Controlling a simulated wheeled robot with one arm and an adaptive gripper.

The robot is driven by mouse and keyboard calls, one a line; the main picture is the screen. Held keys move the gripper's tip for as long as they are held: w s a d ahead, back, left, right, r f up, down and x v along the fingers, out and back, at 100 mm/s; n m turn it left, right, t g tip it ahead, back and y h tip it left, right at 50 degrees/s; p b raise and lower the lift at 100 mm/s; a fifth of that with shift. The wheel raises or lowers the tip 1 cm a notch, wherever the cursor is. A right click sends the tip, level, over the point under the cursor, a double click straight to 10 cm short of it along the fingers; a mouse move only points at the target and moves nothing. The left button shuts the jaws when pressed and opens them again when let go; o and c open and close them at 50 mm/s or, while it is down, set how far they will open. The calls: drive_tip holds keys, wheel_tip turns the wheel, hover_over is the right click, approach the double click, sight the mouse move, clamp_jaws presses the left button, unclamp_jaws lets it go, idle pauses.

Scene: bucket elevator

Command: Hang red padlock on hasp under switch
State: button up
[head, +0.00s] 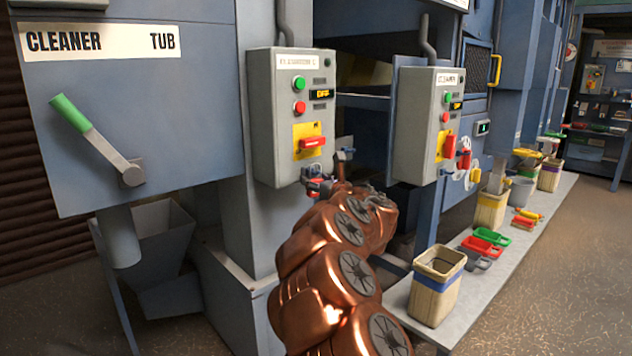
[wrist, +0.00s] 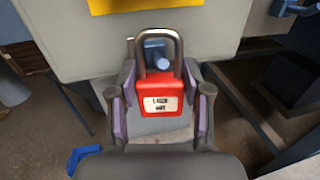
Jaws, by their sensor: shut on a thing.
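My gripper (wrist: 160,104) is shut on the red padlock (wrist: 158,98), one finger on each side of its body. The padlock is upright, with its grey shackle at the top and a white label on its face. A short blue-grey peg (wrist: 160,64) shows within the shackle's outline; I cannot tell whether the shackle is around it or only in front. In the head view, the gripper (head: 322,187) is just below the near grey control box (head: 262,120), partly hidden by my arm. That box carries a red switch handle (head: 312,143) on a yellow plate.
A second grey control box (head: 412,130) with a similar red switch stands to the right. A low shelf (head: 400,300) holds bins, a green-and-red group of padlocks (head: 484,242) and other items. A green-handled lever (head: 95,135) is at left. A blue object (wrist: 84,158) lies below the gripper.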

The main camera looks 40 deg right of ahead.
drive_tip(key=shift+f+b, duration=0.75)
drive_tip(key=shift+b, duration=0.05)
idle(0.4)
drive_tip(key=o, duration=1.3)
drive_tip(key=v, duration=0.3)
drive_tip(key=d+b+v, duration=0.1)
drive_tip(key=v, duration=0.2)
drive_tip(key=d+b+v, duration=0.1)
drive_tip(key=v, duration=0.2)
drive_tip(key=shift+s+a+f, duration=0.1)
drive_tip(key=shift+s+f, duration=0.2)
drive_tip(key=shift+s, duration=0.3)
idle(0.4)
idle(0.4)
